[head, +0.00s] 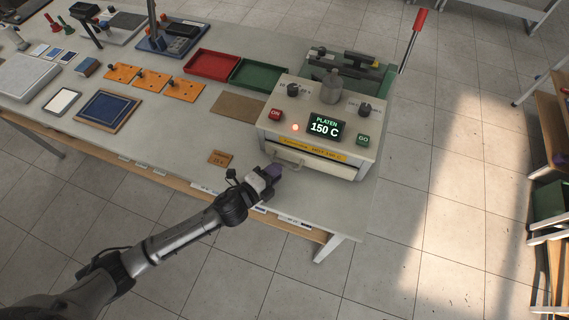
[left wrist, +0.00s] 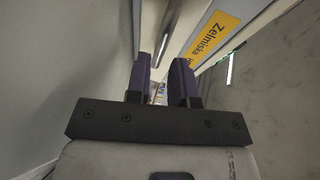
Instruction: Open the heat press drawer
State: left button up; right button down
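The heat press (head: 318,112) is a cream box at the right end of the bench, with a lit display reading PLATEN 150 C. Its drawer front (head: 325,167) is the pale panel low on the front, below a yellow label strip (head: 312,148). The drawer looks shut or nearly so. A pale handle (head: 287,158) sticks out at its left part. My left gripper (head: 274,171) is just in front of the handle. In the left wrist view its two dark fingers (left wrist: 161,64) stand apart with no object clearly between them; a metallic bar, likely the handle (left wrist: 169,27), lies past the tips. My right gripper is not in view.
A small brown card (head: 220,159) lies on the bench left of my gripper. A brown mat (head: 238,107), a green tray (head: 258,74) and a red tray (head: 212,65) are behind it. A red-tipped lever (head: 413,40) rises behind the press. The floor in front is clear.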

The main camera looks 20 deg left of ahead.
aim_at(284, 164)
pick_arm(q)
jog(key=shift+x, duration=2.2)
grip_shut()
